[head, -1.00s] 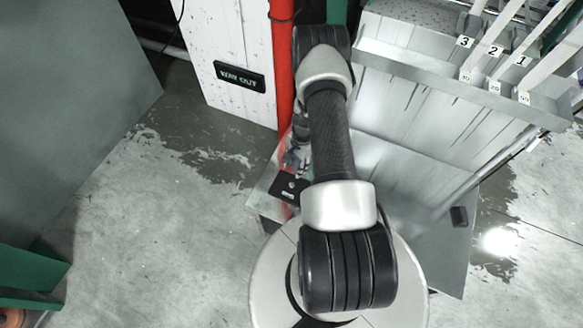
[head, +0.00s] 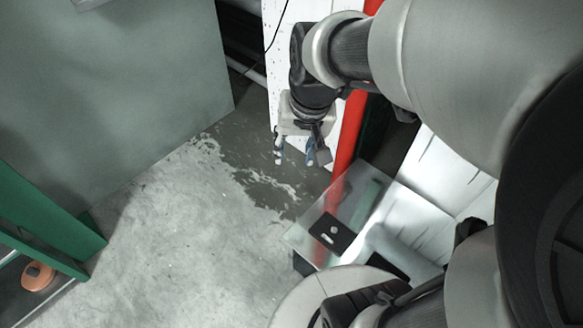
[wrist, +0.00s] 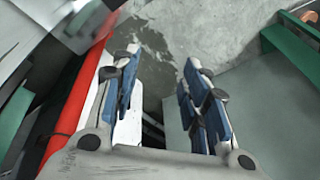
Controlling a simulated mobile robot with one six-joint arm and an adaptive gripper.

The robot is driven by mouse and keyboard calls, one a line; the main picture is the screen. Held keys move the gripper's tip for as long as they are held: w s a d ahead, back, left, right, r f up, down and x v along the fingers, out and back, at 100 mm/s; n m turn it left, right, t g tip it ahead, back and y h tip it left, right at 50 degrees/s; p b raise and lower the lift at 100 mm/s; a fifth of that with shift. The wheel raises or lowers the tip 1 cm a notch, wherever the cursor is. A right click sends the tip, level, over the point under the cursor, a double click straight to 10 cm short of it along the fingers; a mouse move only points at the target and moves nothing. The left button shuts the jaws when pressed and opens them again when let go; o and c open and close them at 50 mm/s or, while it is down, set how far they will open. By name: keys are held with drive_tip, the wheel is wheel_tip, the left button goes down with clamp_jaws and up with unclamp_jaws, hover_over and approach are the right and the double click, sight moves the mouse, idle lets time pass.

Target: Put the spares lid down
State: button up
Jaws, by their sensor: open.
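A flat black plate (head: 332,232) with pale marks lies on a metal shelf (head: 308,215) in the head view. It may be the spares lid, but I cannot tell for sure. My gripper (head: 295,155) is up and left of the plate in the picture, clear of it. Its two blue-padded fingers are spread with nothing between them. The wrist view also shows my gripper (wrist: 160,62) open and empty, with floor beyond the fingers.
A red post (head: 351,125) stands right of my gripper, beside a white panel (head: 285,45). A grey-green cabinet (head: 110,80) is at the left. A green frame (head: 50,225) with an orange round thing (head: 38,276) is at lower left. The wet concrete floor (head: 200,240) between is clear.

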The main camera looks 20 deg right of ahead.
drive_tip(key=s+a+r+n, duration=0.2)
drive_tip(key=s, duration=0.4)
drive_tip(key=s+a+r+n+t, duration=0.1)
drive_tip(key=s+a+r+n, duration=0.1)
drive_tip(key=s, duration=0.4)
drive_tip(key=shift+s+a+n+t, duration=0.3)
drive_tip(key=shift+s+a+n, duration=0.1)
drive_tip(key=shift+a, duration=0.1)
drive_tip(key=shift+c, duration=0.9)
drive_tip(key=shift+d+r, duration=0.1)
drive_tip(key=shift+d, duration=0.05)
